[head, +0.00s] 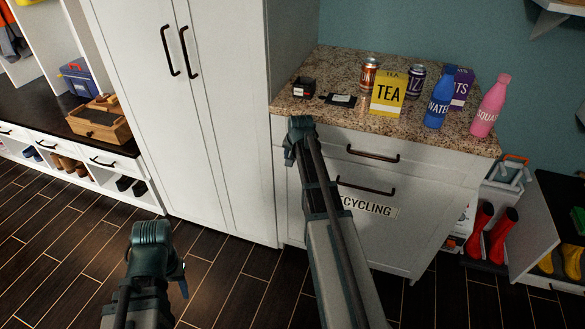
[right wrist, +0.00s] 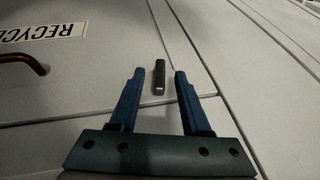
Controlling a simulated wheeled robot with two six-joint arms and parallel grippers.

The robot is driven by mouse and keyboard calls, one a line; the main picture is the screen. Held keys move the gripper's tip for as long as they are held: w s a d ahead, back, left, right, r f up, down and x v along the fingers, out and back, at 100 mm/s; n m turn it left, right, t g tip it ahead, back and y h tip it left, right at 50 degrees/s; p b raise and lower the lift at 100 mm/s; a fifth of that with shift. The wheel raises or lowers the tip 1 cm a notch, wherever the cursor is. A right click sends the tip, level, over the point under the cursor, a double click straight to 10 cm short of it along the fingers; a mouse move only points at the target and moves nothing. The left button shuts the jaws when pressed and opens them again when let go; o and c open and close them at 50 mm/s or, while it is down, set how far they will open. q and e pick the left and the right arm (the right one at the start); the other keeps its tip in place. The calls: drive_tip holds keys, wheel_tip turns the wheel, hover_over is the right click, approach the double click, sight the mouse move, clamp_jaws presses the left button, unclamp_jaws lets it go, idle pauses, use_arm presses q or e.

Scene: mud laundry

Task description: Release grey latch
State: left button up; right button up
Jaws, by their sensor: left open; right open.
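A small dark grey latch (right wrist: 160,77), a short bar with a pale end, sits on the white cabinet front (right wrist: 100,85) beside a panel seam. It shows in the right wrist view; I cannot make it out in the head view, where my right arm covers part of the cabinet. My right gripper (right wrist: 160,74) is open, its two blue fingers on either side of the latch in the picture with a gap on both sides. Whether the latch is within finger depth is unclear. My left gripper (head: 176,276) is open and empty, low over the floor at the lower left.
The granite counter (head: 450,140) holds a tea box (head: 388,94), cans, a blue bottle (head: 438,103) and a pink bottle (head: 491,105). A recycling label (head: 370,206) and dark handles (head: 364,187) are on the cabinet front. A tall white cabinet (head: 195,120) stands left.

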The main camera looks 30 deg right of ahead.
drive_tip(key=shift+b+x, duration=0.55)
drive_tip(key=shift+x, duration=0.6)
drive_tip(key=shift+r, duration=0.1)
clamp_jaws()
